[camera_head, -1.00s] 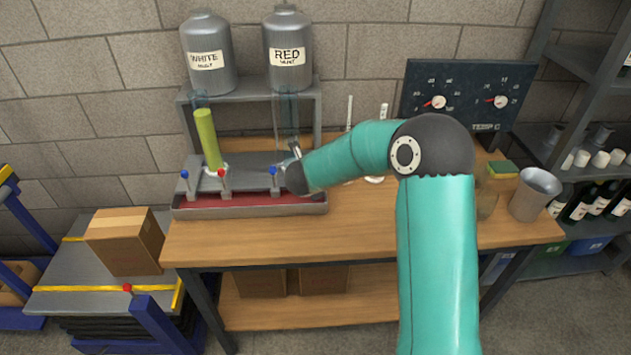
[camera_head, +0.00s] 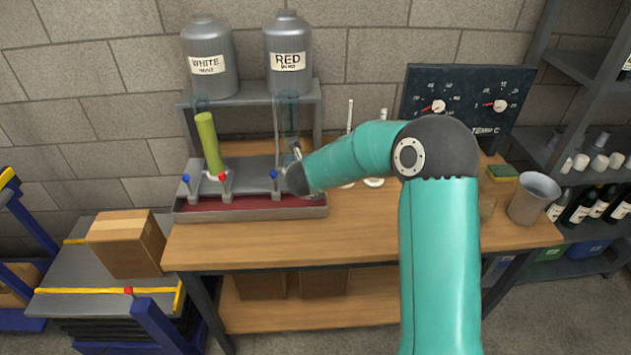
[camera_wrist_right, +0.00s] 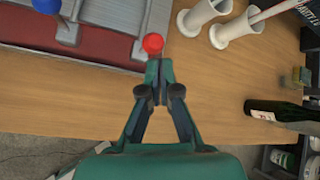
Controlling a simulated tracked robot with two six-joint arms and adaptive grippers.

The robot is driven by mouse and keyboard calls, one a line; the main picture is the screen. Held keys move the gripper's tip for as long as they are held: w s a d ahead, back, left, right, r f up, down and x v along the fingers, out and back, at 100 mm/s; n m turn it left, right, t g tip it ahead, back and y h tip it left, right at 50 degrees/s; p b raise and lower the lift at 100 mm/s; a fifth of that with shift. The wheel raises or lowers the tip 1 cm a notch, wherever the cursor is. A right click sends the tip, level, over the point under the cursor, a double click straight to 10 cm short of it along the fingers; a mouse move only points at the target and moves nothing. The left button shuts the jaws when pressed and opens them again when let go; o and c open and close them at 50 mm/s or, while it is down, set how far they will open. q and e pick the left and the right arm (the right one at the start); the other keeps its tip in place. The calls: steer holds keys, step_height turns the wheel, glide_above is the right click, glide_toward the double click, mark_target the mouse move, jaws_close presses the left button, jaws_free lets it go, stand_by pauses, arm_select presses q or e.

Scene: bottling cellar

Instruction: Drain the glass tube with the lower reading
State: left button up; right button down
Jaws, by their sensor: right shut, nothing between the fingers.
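In the head view, the left glass tube (camera_head: 208,143) holds a tall yellow-green column. The right glass tube (camera_head: 287,118) looks clear in its visible part; my arm covers its foot. On the grey rack (camera_head: 249,184) stand a blue-knobbed tap (camera_head: 186,179) and a red-knobbed tap (camera_head: 223,177) by the left tube, and another blue-knobbed tap (camera_head: 273,175) by the right one. My right gripper (camera_wrist_right: 155,66) is shut and empty in the wrist view, its tips right at a red knob (camera_wrist_right: 153,43); I cannot tell if they touch. My left gripper is out of view.
Tanks labelled WHITE (camera_head: 207,62) and RED (camera_head: 288,55) stand on a shelf behind. A dial panel (camera_head: 466,100), a metal cup (camera_head: 534,197) and a sponge (camera_head: 502,172) are at the right. White cylinders (camera_wrist_right: 203,16) stand close right of the gripper. The bench front is clear.

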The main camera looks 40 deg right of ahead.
steer(key=s+f+b, duration=0.3)
steer(key=a+r+p, duration=0.2)
steer(key=a+r, duration=0.1)
steer(key=r, duration=0.8)
steer(key=shift+s, duration=0.45)
steer(key=shift+a+f, duration=0.1)
